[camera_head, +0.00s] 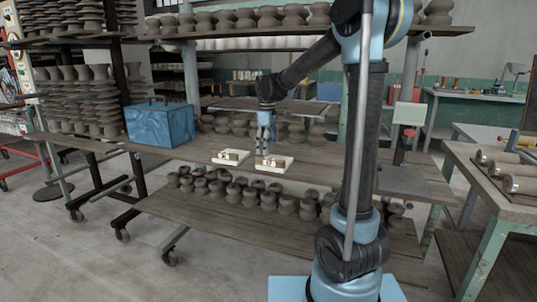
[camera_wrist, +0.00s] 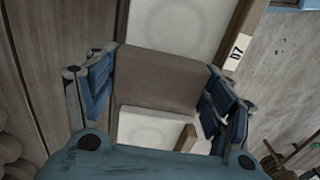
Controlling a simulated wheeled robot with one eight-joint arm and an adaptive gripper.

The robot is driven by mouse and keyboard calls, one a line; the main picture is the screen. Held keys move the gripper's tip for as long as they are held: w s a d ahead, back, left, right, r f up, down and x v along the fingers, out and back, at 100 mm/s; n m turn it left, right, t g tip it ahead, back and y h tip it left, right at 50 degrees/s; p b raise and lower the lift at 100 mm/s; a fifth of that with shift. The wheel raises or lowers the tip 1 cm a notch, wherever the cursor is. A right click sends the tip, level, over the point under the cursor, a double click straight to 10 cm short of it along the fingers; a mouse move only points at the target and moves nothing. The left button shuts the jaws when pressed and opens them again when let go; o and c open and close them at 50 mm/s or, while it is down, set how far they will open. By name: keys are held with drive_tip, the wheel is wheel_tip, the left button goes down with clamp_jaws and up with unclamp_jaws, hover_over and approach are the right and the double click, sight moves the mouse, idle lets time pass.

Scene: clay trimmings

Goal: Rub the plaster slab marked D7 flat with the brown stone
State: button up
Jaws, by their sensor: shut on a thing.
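My gripper (camera_wrist: 160,85) is shut on the brown stone (camera_wrist: 160,78), a plain brown block held between the two blue fingers. A white plaster slab (camera_wrist: 178,30) with a faint round mark shows beyond the stone. A pale tag reading D7 (camera_wrist: 237,50) sits beside it on a brown edge. More white surface with a round mark (camera_wrist: 148,132) shows on the near side of the stone. The stone hides part of the white surface; I cannot tell whether it touches. In the head view my gripper (camera_head: 265,143) is just above the right-hand white piece (camera_head: 275,166).
A second white piece (camera_head: 228,157) lies to the left on the wooden shelf (camera_head: 205,170). A blue box (camera_head: 160,123) stands further left. Several brown clay pots (camera_head: 240,193) fill the shelf below, and more stand behind. A table with rollers (camera_head: 497,165) is at the right.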

drive_tip(key=shift+r, duration=2.95)
